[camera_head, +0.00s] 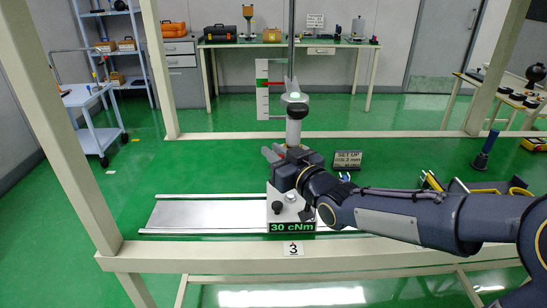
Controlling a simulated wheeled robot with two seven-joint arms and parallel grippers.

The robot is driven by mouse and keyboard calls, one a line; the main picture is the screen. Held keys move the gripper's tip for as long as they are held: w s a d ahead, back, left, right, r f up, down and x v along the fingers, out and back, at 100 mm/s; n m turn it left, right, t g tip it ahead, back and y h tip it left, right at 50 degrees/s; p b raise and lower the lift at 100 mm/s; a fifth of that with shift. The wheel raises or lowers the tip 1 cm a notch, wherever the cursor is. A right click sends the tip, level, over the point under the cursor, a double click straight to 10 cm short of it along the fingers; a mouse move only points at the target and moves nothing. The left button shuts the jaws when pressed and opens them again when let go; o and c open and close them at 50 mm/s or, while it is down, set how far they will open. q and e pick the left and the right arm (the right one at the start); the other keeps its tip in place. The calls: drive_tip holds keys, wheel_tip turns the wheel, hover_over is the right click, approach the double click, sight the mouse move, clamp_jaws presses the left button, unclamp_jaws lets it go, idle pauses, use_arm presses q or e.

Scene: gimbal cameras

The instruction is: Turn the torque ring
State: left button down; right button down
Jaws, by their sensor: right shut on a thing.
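A test stand (280,212) with a light base stands on a metal rail. Its green display (291,226) reads 30 cNm. A pale upright cylinder (293,132) rises above the base, with a dark collar (294,98) near its top. My right gripper (273,153) reaches in from the right and is shut at the foot of this cylinder, where the torque ring appears to be. The gripper hides most of the ring, so its turn cannot be read. My left gripper is not in view.
A scale plate (262,88) with red and green bands stands beside the column. Pale posts frame the bench.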

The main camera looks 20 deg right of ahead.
drive_tip(key=c, duration=1.4)
unclamp_jaws()
drive_tip(key=shift+a, duration=0.1)
drive_tip(key=v, duration=0.8)
